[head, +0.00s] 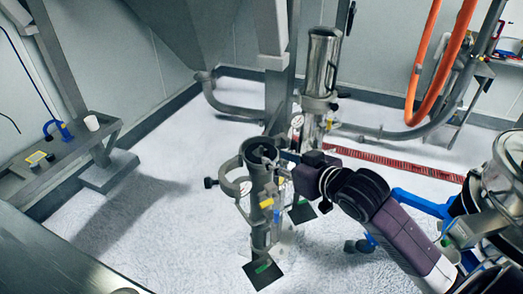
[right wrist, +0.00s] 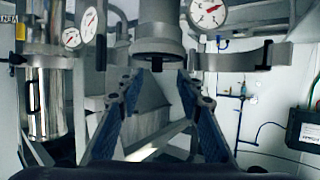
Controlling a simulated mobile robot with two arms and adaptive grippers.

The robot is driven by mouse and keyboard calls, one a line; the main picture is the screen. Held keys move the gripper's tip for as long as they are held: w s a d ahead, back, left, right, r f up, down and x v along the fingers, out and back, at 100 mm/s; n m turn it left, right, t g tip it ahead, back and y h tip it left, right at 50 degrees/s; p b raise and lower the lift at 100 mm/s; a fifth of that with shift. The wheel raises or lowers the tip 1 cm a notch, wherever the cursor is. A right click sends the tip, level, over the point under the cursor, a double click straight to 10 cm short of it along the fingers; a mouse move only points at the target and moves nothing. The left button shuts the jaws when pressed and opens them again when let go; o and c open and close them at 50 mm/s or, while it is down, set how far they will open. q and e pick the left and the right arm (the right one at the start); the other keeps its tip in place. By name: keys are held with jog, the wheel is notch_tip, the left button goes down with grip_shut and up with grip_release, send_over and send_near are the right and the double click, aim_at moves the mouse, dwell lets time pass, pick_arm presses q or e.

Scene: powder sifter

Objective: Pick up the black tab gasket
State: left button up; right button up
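I cannot single out the black tab gasket with certainty in either view. My right gripper (head: 278,178) is at the upper part of the metal sifter column (head: 258,240) in the head view, with the arm coming in from the right. In the right wrist view its two blue-padded fingers (right wrist: 158,88) are spread apart with nothing held between them. My left gripper does not show.
A tall steel cylinder (head: 322,62) stands behind the column. Black plates with green marks, one of them in front (head: 262,272), lie at the column's foot. A grey bench (head: 60,160) with a white cup (head: 91,123) is at left. The pale floor between is clear.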

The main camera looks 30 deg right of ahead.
aim_at(267, 152)
jog(key=p+x, duration=0.1)
jog(key=x, duration=0.2)
jog(key=p+x, duration=0.1)
jog(key=shift+w+d+r+p, duration=0.2)
jog(key=shift+w+p, duration=0.1)
jog(key=shift+w, duration=0.15)
jog(key=shift+w+f, duration=0.25)
jog(key=shift+w, duration=0.1)
grip_shut()
